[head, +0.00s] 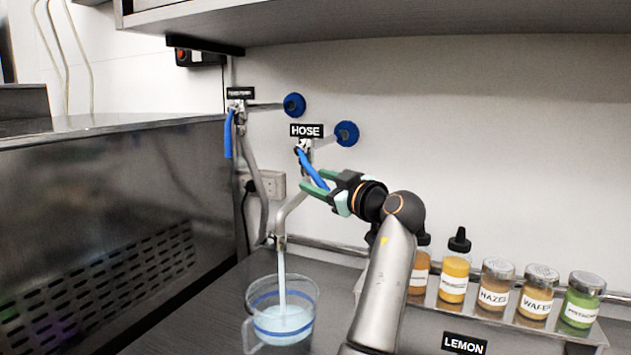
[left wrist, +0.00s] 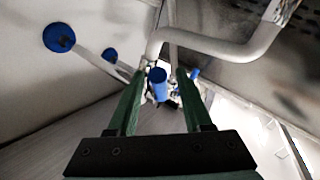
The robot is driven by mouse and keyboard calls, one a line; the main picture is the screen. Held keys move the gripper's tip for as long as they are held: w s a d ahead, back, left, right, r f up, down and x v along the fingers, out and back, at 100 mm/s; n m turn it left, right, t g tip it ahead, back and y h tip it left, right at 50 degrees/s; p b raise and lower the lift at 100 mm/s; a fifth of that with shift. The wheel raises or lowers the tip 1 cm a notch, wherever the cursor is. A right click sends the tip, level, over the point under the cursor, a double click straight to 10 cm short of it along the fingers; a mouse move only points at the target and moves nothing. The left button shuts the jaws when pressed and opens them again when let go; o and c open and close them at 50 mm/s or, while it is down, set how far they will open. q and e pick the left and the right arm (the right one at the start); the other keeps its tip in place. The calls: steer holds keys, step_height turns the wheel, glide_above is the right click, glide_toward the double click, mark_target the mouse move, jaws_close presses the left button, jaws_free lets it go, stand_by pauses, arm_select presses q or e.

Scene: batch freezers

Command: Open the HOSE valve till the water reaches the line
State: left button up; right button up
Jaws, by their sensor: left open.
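The HOSE valve (head: 304,146) is on the wall below its black HOSE label (head: 306,131), with a blue lever (head: 310,167) slanting down to the right. My left gripper (head: 313,181) is open, its green fingers at the lower part of the lever. In the left wrist view the blue lever (left wrist: 158,86) shows between the fingertips (left wrist: 161,76); contact is unclear. Water (head: 282,280) runs from the bent metal spout (head: 290,208) into a clear jug (head: 314,300). The jug has a blue line (head: 268,298); the water surface (head: 284,318) appears below its back part. My right gripper is out of view.
A second valve with a blue lever (head: 228,138) is at the left. Two blue round knobs (head: 294,105) (head: 346,133) stick out from the wall. Several topping bottles and jars (head: 495,284) stand in a rack at the right, with a LEMON label (head: 464,343). A shelf (head: 400,20) overhangs.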

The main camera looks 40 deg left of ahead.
arm_select(q)
jaws_close()
stand_by(0.5)
stand_by(1.0)
